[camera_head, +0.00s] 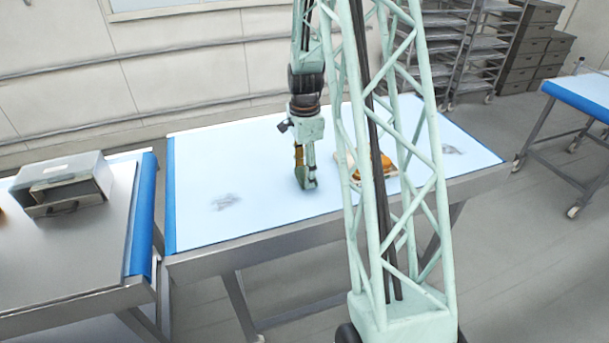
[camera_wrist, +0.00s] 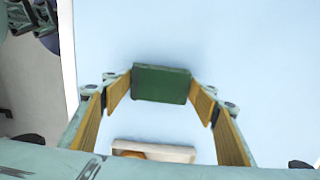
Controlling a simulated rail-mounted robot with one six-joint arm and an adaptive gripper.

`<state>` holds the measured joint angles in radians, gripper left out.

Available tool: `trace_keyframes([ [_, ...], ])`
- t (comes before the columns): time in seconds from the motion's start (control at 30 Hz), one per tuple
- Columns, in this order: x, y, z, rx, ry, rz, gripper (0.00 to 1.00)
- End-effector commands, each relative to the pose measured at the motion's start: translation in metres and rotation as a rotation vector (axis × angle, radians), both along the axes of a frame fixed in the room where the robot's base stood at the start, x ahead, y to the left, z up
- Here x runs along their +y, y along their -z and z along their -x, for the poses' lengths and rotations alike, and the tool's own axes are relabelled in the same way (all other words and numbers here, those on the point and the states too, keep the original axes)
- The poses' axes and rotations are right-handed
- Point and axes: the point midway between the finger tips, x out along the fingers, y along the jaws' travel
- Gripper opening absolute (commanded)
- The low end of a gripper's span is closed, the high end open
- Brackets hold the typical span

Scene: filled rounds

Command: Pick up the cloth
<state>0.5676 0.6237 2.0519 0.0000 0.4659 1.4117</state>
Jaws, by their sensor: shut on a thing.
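The cloth (camera_wrist: 162,84) looks like a small dark green folded block in the wrist view. It sits between the tips of my gripper (camera_wrist: 161,94), whose yellow-padded fingers are closed on its two ends. In the head view my gripper (camera_head: 306,183) points down at the middle of the light blue table top (camera_head: 260,165), with a bit of dark green at its tips. Whether the cloth touches the table or hangs just above it I cannot tell.
A pale tray (camera_wrist: 184,154) with an orange-brown round thing stands close by, partly behind my lattice column in the head view. Grey smudges (camera_head: 225,201) mark the table on the left. A side table at left holds a metal box (camera_head: 62,182).

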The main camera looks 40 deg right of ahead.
Motion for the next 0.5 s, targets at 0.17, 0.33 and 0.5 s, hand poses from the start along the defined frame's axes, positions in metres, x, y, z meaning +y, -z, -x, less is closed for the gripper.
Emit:
trace_keyframes([
  [0.17, 0.0, -0.012, 0.0, -0.002, 0.0, 0.001, 0.43],
  [0.33, 0.0, -0.023, 0.0, -0.001, 0.0, 0.0, 0.43],
  [0.5, 0.007, -0.023, 0.015, 0.0, 0.0, 0.0, 0.43],
])
